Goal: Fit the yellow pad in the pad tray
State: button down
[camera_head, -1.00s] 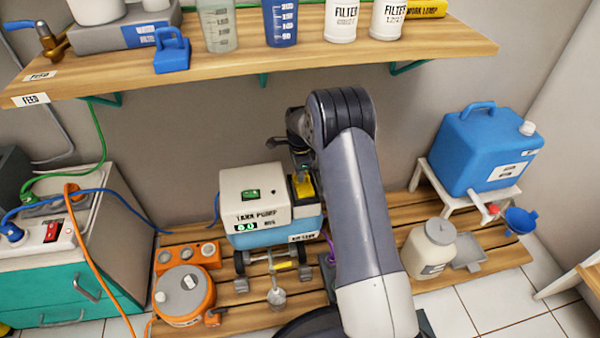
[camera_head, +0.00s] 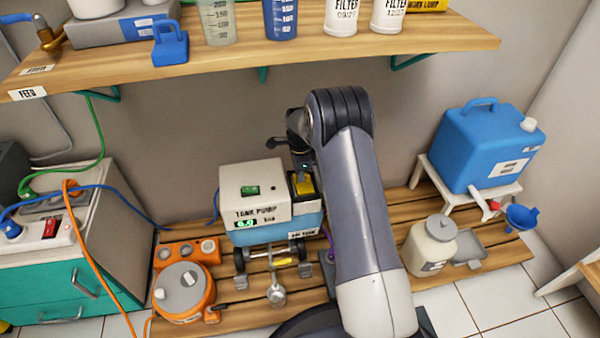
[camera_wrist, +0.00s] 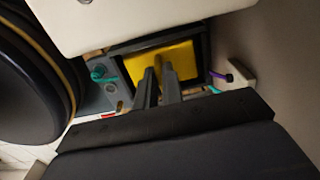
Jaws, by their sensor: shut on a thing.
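The yellow pad (camera_head: 304,185) is at the dark-rimmed pad tray (camera_head: 292,191) on the right side of the white and blue tank pump (camera_head: 256,192). In the wrist view the yellow pad (camera_wrist: 178,58) lies flat within the dark rim of the tray (camera_wrist: 203,62). My gripper (camera_wrist: 160,72) reaches down to the pad's middle and is shut on it, apparently at a raised yellow grip between the fingers. In the head view my gripper (camera_head: 303,170) is small and partly hidden by my arm. I cannot tell how deep the pad sits.
The pump body stands close beside the tray. A purple-ended peg (camera_wrist: 227,78) and a teal-ended part (camera_wrist: 98,75) flank the tray. The wooden shelf (camera_head: 250,58) hangs above. A white jar (camera_head: 430,246) and a blue jug (camera_head: 487,150) stand to the right.

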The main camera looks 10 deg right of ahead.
jog(key=c, duration=1.5)
grip_release()
jog(key=shift+r, duration=0.15)
notch_tip(320, 180, up, 11)
jog(key=p, duration=0.4)
jog(key=shift+f, duration=0.2)
notch_tip(320, 180, down, 11)
jog(key=b, duration=0.4)
jog(key=shift+r, duration=0.4)
